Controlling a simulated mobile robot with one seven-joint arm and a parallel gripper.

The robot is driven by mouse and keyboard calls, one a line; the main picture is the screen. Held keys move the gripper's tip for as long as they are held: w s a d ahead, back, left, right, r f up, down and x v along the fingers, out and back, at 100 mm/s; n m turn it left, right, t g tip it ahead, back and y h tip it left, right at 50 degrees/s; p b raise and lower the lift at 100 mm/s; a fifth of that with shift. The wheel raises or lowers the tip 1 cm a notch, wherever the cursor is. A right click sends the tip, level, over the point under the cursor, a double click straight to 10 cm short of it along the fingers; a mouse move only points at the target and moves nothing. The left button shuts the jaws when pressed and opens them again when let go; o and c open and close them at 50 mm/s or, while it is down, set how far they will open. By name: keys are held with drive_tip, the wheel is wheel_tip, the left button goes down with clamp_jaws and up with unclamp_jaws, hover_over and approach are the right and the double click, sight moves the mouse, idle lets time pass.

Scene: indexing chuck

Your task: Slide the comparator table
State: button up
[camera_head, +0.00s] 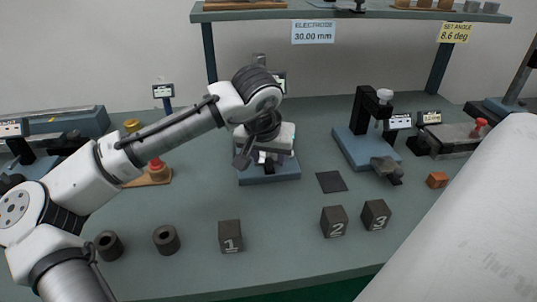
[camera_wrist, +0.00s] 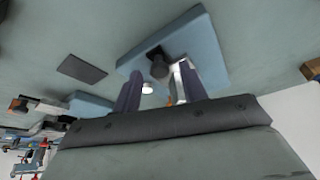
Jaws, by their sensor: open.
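My gripper (camera_head: 262,158) is over a small device with a blue base (camera_head: 270,175) and a pale upper body at the middle of the bench. In the wrist view the two fingers (camera_wrist: 160,92) are apart, above the blue base (camera_wrist: 206,45). A dark round post (camera_wrist: 158,66) on the base and a small white part show close to the fingers; I cannot tell if they touch. My arm and gripper hide much of this device in the head view. A black column stand (camera_head: 365,108) on another blue base is to the right. No label names the comparator table.
Dark blocks marked 1 (camera_head: 230,237), 2 (camera_head: 334,222) and 3 (camera_head: 375,215) stand near the front. Two dark rings (camera_head: 166,239) are left of them. A dark square pad (camera_head: 331,182) lies right of the device. An overhead shelf (camera_head: 350,14) spans the back.

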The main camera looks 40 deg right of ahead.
drive_tip(key=shift+f, duration=0.1)
clamp_jaws()
idle(0.3)
